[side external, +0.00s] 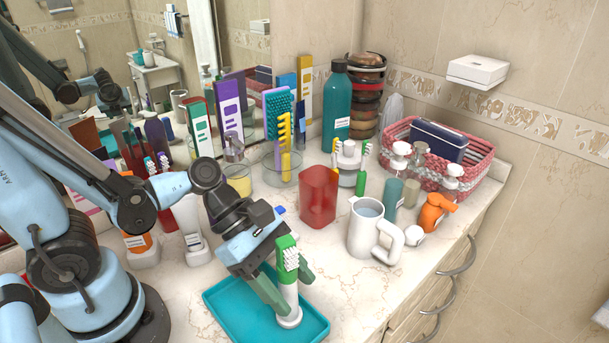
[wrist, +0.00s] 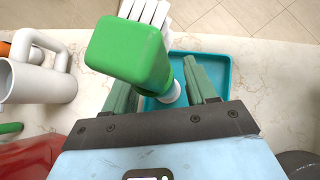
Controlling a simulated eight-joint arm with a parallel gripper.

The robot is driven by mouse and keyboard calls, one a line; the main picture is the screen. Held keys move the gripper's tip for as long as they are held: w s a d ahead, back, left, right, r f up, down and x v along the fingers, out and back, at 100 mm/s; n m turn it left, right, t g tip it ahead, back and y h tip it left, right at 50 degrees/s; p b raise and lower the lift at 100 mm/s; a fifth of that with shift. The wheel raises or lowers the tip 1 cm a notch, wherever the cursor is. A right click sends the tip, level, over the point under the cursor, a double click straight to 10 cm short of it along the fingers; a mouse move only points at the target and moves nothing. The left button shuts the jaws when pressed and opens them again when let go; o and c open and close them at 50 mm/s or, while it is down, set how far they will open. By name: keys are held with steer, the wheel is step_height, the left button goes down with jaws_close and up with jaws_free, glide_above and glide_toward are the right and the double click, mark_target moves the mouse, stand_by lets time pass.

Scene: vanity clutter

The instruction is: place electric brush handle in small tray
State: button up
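The electric brush handle (side external: 289,293), white with a green top and white bristles, stands about upright on its round base over the small teal tray (side external: 235,318). Its base appears to rest on the tray floor. My gripper (side external: 300,298) points down at the brush, its green fingers spread on either side. In the wrist view the brush's green top (wrist: 130,50) looms close, partly hiding the base and the tray (wrist: 217,68). The fingers (wrist: 160,75) look wide apart there, and I see no clear grip on the brush.
A red cup (side external: 318,195) and a white mug (side external: 365,232) stand behind and right of the tray. A white toothbrush holder (side external: 348,158), an orange bottle (side external: 436,212) and a pink basket (side external: 478,165) stand farther back. Counter right of the tray is clear.

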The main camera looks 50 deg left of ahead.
steer(key=shift+r, duration=0.1)
stand_by(0.3)
steer(key=shift+v, duration=5.95)
steer(key=w+a+f+m+t+y, duration=0.1)
steer(key=w+a+m+t+y, duration=0.3)
steer(key=m, duration=1.7)
steer(key=w+a+y, duration=0.3)
steer(key=w+y, duration=0.1)
steer(key=shift+f+t+y, duration=0.3)
steer(key=shift+t, duration=0.1)
